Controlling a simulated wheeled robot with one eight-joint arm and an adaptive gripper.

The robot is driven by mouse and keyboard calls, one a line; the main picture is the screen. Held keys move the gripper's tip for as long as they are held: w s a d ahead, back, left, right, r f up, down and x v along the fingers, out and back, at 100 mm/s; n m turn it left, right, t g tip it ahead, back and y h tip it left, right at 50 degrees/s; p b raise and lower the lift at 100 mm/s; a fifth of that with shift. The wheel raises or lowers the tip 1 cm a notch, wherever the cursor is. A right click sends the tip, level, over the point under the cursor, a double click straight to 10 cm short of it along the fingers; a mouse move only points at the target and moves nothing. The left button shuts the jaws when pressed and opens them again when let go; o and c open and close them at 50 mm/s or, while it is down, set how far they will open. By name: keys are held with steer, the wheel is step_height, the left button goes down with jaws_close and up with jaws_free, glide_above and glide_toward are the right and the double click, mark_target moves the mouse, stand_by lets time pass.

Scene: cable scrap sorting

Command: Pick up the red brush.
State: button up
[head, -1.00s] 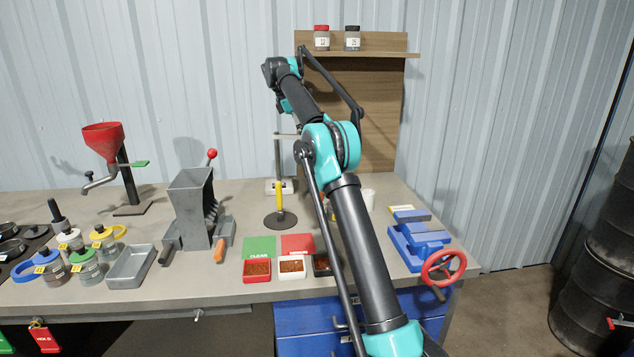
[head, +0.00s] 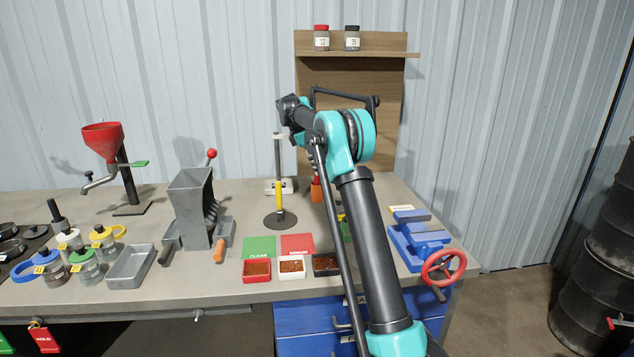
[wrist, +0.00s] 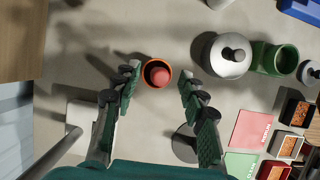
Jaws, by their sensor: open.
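In the wrist view a round red end (wrist: 160,76), which looks like the red brush seen end-on, stands inside an orange cup (wrist: 147,68). My gripper (wrist: 158,80) is open, with its two dark green padded fingers on either side of the cup and a gap to each. Nothing is held. In the head view an orange-red item (head: 316,190) shows just left of my arm on the bench. There my gripper is mostly hidden behind the arm.
A steel-lidded pot (wrist: 228,57) and a green container (wrist: 275,58) stand right of the cup. A stand with a round base (head: 280,220) is close by on the left. A blue vise (head: 420,243) sits at the bench's right end. A wooden shelf board (head: 375,120) rises behind.

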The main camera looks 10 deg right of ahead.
steer(key=shift+x, duration=0.85)
jaws_close()
steer(key=shift+r, duration=0.1)
